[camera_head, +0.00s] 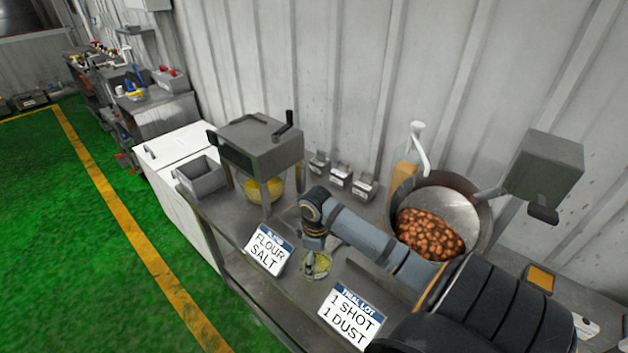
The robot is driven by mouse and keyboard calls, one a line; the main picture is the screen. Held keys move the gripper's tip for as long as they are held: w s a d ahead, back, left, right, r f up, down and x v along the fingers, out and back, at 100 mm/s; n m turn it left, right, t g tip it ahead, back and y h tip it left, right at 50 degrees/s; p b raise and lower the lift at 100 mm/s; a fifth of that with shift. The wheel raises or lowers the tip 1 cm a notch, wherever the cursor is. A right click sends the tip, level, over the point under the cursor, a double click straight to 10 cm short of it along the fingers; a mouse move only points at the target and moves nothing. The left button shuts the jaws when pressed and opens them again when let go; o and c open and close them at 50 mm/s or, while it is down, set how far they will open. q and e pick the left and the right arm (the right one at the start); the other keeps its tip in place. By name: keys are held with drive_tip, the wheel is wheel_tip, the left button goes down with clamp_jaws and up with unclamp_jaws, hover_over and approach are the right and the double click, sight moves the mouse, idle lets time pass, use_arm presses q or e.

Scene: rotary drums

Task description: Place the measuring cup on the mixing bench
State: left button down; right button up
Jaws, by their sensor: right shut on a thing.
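The measuring cup (319,267) looks like a small clear vessel with pale yellow contents, at the middle of the metal bench (225,215). My right gripper (314,249) points down and is shut on the cup; its fingers hide part of it. I cannot tell whether the cup touches the bench top or hangs just above it. No label shows which bench is the mixing bench. My left gripper is not in view.
A FLOUR SALT sign (267,249) and a 1 SHOT 1 DUST sign (351,315) stand along the front edge. A drum (478,205) with brown pieces, a bottle (407,170), small bins (341,176) and a grey cranked machine (262,145) over a yellow-filled bowl (262,190) stand behind.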

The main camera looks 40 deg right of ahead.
drive_tip(key=shift+w+d+f, duration=0.25)
drive_tip(key=shift+w+f, duration=0.4)
drive_tip(key=shift+f, duration=0.05)
drive_tip(key=shift+w+f, duration=0.2)
drive_tip(key=shift+f, duration=0.1)
wheel_tip(320, 180, down, 2)
drive_tip(key=shift+s+f+p, duration=0.1)
drive_tip(key=shift+f+p, duration=0.05)
drive_tip(key=shift+p, duration=0.6)
drive_tip(key=shift+f, duration=0.35)
drive_tip(key=o, duration=1.2)
drive_tip(key=shift+f, duration=0.1)
